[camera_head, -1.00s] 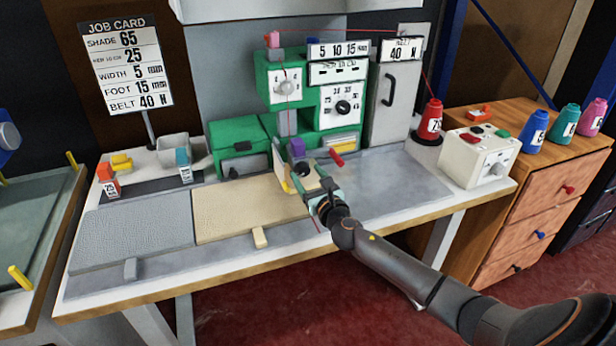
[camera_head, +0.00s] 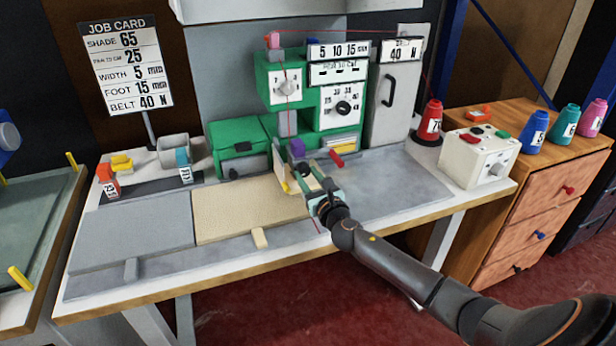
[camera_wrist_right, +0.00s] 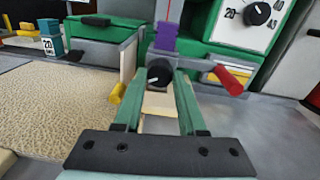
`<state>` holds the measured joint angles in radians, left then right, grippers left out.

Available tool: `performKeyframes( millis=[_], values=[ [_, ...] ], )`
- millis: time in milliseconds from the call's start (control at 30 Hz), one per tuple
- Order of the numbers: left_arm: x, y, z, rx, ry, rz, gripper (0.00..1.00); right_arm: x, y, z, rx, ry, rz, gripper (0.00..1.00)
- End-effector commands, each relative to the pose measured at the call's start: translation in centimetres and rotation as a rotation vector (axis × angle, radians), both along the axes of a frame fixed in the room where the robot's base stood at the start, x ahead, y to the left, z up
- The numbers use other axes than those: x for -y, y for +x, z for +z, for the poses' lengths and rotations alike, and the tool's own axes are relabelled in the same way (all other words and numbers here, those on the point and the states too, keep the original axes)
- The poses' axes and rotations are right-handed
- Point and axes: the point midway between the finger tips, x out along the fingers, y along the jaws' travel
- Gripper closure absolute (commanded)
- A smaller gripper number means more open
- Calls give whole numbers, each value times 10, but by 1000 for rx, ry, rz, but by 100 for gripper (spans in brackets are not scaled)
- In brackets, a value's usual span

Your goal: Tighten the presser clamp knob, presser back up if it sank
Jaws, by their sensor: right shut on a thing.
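The green binding machine (camera_head: 262,95) stands at the back of the table, with a grey upright bar (camera_head: 288,122) and a purple block (camera_head: 297,147) below its head. The black clamp knob (camera_wrist_right: 158,73), with a white mark on its face, sits just below the purple block (camera_wrist_right: 165,36). My right gripper (camera_head: 307,172) reaches the machine from the front. Its green fingers (camera_wrist_right: 158,85) are shut on the knob, one on each side. Whether the presser has sunk I cannot tell. My left gripper is not in view.
A tan rug (camera_head: 235,205) lies left of my gripper, beside a grey piece (camera_head: 135,228). A red handle (camera_head: 337,158) sticks out close to the right of the gripper. A white control box (camera_head: 480,155) stands at right. The grey tabletop right of my arm is clear.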

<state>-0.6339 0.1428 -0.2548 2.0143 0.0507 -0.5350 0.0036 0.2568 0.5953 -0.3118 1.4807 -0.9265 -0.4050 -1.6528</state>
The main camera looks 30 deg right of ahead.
Motion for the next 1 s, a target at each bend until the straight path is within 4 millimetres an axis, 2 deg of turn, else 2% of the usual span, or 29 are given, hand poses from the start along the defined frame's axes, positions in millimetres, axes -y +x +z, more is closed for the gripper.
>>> performKeyframes(
  millis=[367,1000],
  values=[
    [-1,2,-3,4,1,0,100,0,0,-1,27,110,0,100],
    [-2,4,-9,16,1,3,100,0,0,-1,163,673,-1,100]
  ],
)
